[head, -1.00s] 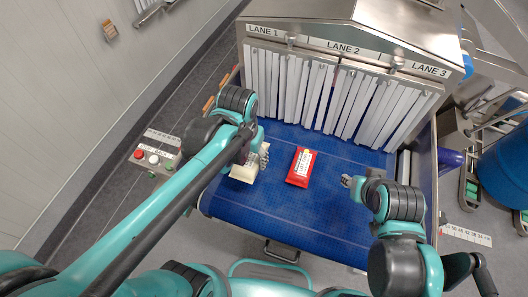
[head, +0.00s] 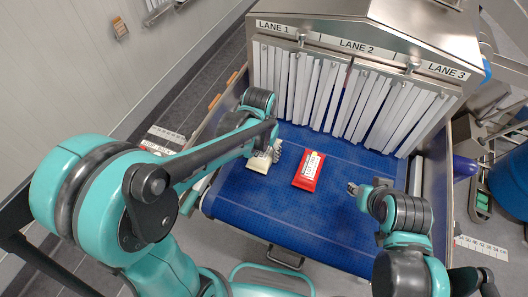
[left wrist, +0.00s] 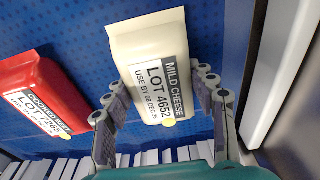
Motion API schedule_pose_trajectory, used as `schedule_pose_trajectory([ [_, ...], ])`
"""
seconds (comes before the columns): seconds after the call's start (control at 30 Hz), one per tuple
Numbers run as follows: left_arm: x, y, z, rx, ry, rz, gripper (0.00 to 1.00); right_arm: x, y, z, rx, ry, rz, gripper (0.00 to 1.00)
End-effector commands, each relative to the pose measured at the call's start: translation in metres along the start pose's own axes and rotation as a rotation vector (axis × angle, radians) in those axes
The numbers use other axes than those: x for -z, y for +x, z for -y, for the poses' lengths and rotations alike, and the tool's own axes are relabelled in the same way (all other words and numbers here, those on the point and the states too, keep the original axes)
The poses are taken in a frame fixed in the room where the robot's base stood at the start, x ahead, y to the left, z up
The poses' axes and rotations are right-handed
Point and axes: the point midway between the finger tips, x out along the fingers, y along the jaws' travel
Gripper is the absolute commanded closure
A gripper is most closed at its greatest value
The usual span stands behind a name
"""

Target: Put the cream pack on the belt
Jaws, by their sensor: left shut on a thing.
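The cream pack (head: 259,163), with a label reading MILD CHEESE LOT 4652 in the left wrist view (left wrist: 150,45), is at the left part of the blue belt (head: 240,199). My left gripper (head: 274,151) is shut on it, with fingers on both sides of the pack in the left wrist view (left wrist: 163,105). I cannot tell whether the pack touches the belt or is just above it. My right gripper (head: 353,188) is over the right side of the belt, apart from the packs; its jaw state is unclear.
A red pack (head: 309,171) lies on the belt just right of the cream pack. White strip curtains (head: 335,95) hang at the tunnel mouth behind, under the LANE signs. The front middle of the belt is clear.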

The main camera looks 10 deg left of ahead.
Motion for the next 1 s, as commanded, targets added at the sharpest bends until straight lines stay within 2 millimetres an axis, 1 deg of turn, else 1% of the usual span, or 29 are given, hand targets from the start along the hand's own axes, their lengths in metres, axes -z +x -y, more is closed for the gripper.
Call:
schedule_pose_trajectory([
  [0.2, -0.001, 0.004, 0.000, 0.000, 0.000, 0.000, 0.96, -0.002, 0.003, 0.000, 0.000, 0.000, 0.000, 0.66],
  [0.23, -0.001, 0.003, 0.000, 0.000, 0.000, 0.000, 0.39, -0.002, 0.002, 0.000, 0.000, 0.000, 0.000, 0.66],
  [0.3, 0.000, 0.003, 0.000, 0.000, 0.000, 0.000, 0.23, -0.001, 0.002, 0.000, 0.000, 0.000, 0.000, 0.66],
  [0.57, 0.000, 0.002, 0.000, 0.000, 0.000, 0.000, 0.23, -0.001, 0.002, 0.000, 0.000, 0.000, 0.000, 0.66],
  [0.67, 0.000, -0.001, 0.000, 0.000, 0.000, 0.000, 0.23, 0.000, -0.001, 0.000, 0.000, 0.000, 0.000, 0.66],
  [0.77, 0.000, -0.012, 0.000, 0.000, 0.000, 0.000, 0.23, 0.002, -0.003, 0.000, 0.000, 0.000, 0.000, 0.66],
  [0.87, 0.000, -0.032, 0.000, 0.000, 0.000, 0.000, 0.23, 0.006, -0.008, 0.000, 0.000, 0.000, 0.000, 0.66],
  [1.0, 0.000, -0.064, 0.000, 0.000, 0.000, 0.000, 0.23, 0.010, -0.014, 0.000, 0.000, 0.000, 0.000, 0.66],
])
